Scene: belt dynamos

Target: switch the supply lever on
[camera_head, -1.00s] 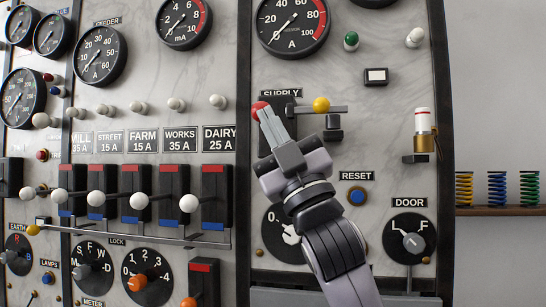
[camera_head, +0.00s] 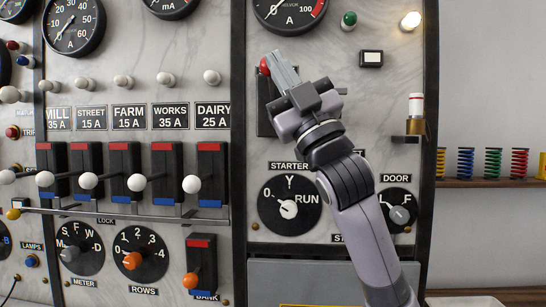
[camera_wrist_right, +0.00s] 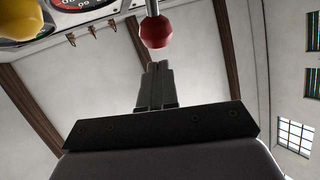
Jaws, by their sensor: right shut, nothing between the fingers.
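The supply lever shows as a red ball knob (camera_head: 264,66) above a dark switch plate (camera_head: 265,105) on the marble panel. My right gripper (camera_head: 279,62) is shut and empty. Its fingertips are right beside the knob in the head view, and the gripper hides part of the lever and its surroundings. In the right wrist view the red knob (camera_wrist_right: 155,31) on a thin metal rod is just beyond the shut fingertips (camera_wrist_right: 158,68). I cannot tell whether they touch. My left gripper is not in view.
A white lamp (camera_head: 411,20) glows at the upper right. Below my right arm is the STARTER dial (camera_head: 290,205), with the DOOR dial (camera_head: 398,212) to its right. A row of switches with white knobs (camera_head: 136,182) is at left. A yellow ball (camera_wrist_right: 22,18) shows close in the wrist view.

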